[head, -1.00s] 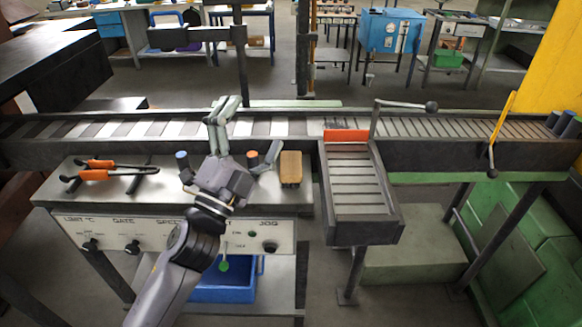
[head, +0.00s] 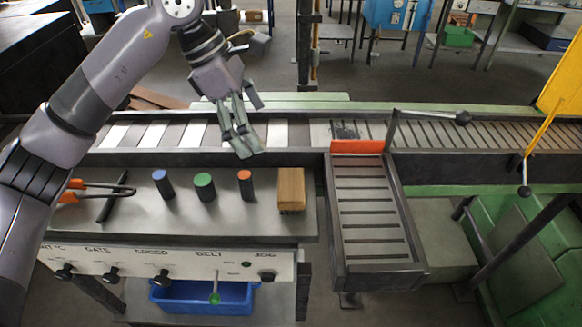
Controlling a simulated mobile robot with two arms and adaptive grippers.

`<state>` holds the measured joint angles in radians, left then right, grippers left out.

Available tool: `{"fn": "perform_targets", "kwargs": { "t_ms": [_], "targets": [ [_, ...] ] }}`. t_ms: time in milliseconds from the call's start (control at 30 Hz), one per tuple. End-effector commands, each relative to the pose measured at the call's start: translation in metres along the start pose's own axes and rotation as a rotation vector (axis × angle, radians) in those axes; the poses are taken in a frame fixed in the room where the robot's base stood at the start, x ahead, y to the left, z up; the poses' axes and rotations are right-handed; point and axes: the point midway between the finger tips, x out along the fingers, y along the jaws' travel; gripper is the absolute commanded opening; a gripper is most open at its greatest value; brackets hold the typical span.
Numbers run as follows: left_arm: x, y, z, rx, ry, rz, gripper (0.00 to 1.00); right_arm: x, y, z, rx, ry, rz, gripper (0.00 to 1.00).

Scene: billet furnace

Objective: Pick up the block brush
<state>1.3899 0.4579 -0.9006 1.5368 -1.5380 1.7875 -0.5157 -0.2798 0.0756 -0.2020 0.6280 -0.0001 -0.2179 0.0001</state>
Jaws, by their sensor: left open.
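The block brush (head: 291,188) has a tan wooden body with dark bristles just showing under its front edge. It rests near the right end of the grey control bench top. My left gripper (head: 246,143) is open and empty, with its fingers pointing down. In the picture it is above and to the left of the brush, in front of the conveyor, and does not touch the brush. My right gripper is not in view.
Blue (head: 163,184), green (head: 205,187) and orange-topped (head: 245,185) cylinders stand left of the brush. Orange-handled tongs (head: 88,185) lie farther left. A roller conveyor (head: 290,132) runs behind the bench, with a side chute (head: 372,210) to the right.

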Motion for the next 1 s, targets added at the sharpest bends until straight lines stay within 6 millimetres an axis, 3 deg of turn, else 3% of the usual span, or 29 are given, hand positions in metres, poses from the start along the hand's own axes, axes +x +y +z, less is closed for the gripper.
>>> {"fn": "perform_targets", "kwargs": {
  "t_ms": [100,167,400,500,567,800,1000],
  "targets": [
    [0.001,0.001,-0.006,-0.001,0.036,0.005,1.00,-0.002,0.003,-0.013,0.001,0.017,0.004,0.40],
    [0.009,0.001,-0.007,-0.002,0.037,0.003,1.00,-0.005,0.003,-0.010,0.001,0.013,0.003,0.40],
    [0.060,0.001,-0.007,-0.002,0.034,0.000,1.00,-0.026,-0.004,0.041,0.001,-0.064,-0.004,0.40],
    [0.082,0.001,-0.007,-0.001,0.033,-0.001,1.00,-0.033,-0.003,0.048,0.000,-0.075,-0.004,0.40],
    [0.093,0.001,-0.008,-0.001,0.032,0.000,1.00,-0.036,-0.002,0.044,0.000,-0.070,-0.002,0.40],
    [0.117,0.002,-0.009,0.000,0.031,0.005,1.00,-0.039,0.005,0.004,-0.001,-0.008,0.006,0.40],
    [0.136,0.003,-0.005,-0.003,0.030,0.000,1.00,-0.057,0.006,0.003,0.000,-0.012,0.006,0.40]
  ]
}}
